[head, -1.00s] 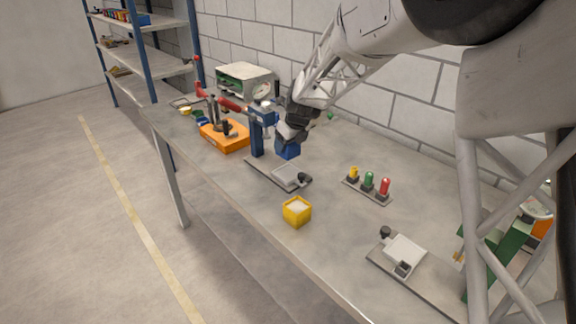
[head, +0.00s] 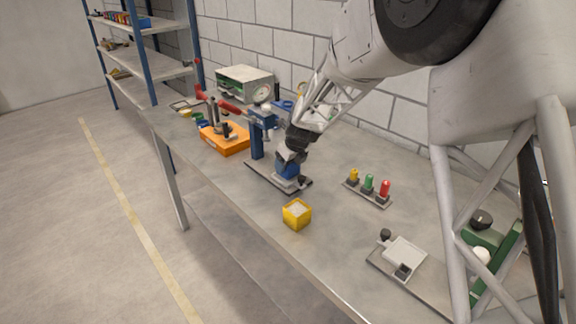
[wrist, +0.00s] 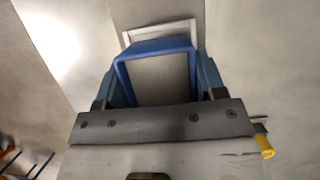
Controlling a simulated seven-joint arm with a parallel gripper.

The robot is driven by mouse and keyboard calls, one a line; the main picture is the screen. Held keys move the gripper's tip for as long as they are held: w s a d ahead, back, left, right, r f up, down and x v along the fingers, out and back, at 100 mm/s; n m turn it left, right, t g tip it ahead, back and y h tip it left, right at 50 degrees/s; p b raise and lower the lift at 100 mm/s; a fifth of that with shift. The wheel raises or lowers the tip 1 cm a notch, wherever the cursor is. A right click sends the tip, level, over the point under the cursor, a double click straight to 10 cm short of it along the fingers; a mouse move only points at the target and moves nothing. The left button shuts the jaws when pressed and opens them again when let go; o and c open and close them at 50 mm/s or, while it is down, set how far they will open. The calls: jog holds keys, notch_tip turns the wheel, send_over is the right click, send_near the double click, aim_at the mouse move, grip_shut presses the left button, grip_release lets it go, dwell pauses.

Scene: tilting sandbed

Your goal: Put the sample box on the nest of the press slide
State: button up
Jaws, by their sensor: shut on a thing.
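A blue open-topped box (head: 288,171), which I take as the sample box, is between the fingers of my gripper (head: 291,160), shut on it. The wrist view shows its blue rim (wrist: 160,46) and grey inside. The box is low over the pale square nest (head: 284,184) of the slide in front of the blue press (head: 257,140). The nest's pale frame (wrist: 160,30) shows just beyond the box in the wrist view. I cannot tell whether the box touches the nest; the gripper and box hide most of it.
A yellow box (head: 297,214) stands in front of the slide. Yellow, green and red lamps (head: 369,187) stand to the right, and another plate with a pale square (head: 403,253) lies near right. An orange fixture (head: 225,139) is on the left.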

jog(key=shift+f, duration=0.55)
jog(key=shift+f, duration=0.15)
jog(key=o, duration=1.2)
jog(key=shift+c, duration=0.2)
jog(key=shift+r, duration=0.2)
jog(key=v, duration=1.2)
